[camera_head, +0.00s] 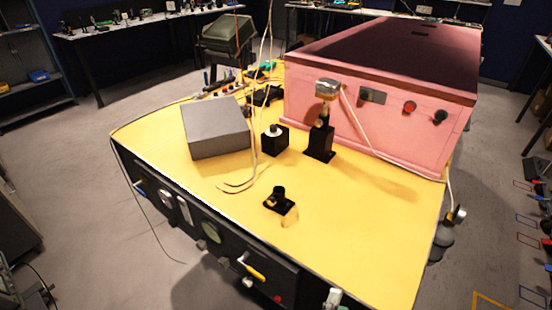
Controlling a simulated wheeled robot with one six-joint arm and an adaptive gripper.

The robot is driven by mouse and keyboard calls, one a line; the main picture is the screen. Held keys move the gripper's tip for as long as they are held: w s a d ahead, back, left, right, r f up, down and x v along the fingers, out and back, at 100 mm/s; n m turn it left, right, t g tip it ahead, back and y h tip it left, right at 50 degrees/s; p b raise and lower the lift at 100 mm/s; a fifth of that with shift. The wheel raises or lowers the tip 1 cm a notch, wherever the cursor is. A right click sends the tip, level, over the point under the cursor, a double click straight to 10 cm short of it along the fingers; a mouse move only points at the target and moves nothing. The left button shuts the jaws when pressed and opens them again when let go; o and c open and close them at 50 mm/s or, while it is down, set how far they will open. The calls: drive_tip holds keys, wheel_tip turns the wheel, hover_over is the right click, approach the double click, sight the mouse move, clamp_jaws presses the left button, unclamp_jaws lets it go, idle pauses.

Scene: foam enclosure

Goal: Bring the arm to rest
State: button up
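My arm and gripper cannot be made out in this head camera view. A yellow-topped bench (360,250) with a black front fills the middle of the view. A large pink foam enclosure (340,119) with a dark top stands at its back right. The enclosure's front has a red button (410,107) and dark knobs.
A grey box (215,129), a black block (274,140), a black post with a metal head (320,140) and a small black mount (279,199) stand on the bench. Cables hang over it. The bench's front right is clear. Grey floor (60,180) is open at left.

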drive_tip(key=s+d+f+m+g+y, duration=0.2)
drive_tip(key=s+d+f+m+y, duration=0.15)
drive_tip(key=s+f+y, duration=0.55)
drive_tip(key=s+d+r+m+t, duration=0.1)
drive_tip(key=s+r+m, duration=0.2)
drive_tip(key=s+m, duration=0.3)
drive_tip(key=s+d+r+m+t+h, duration=0.1)
drive_tip(key=s+r+m, duration=0.2)
drive_tip(key=s+m, duration=0.4)
drive_tip(key=s, duration=0.3)
drive_tip(key=shift+d, duration=0.15)
drive_tip(key=shift+r+m, duration=0.1)
drive_tip(key=shift+m, duration=0.15)
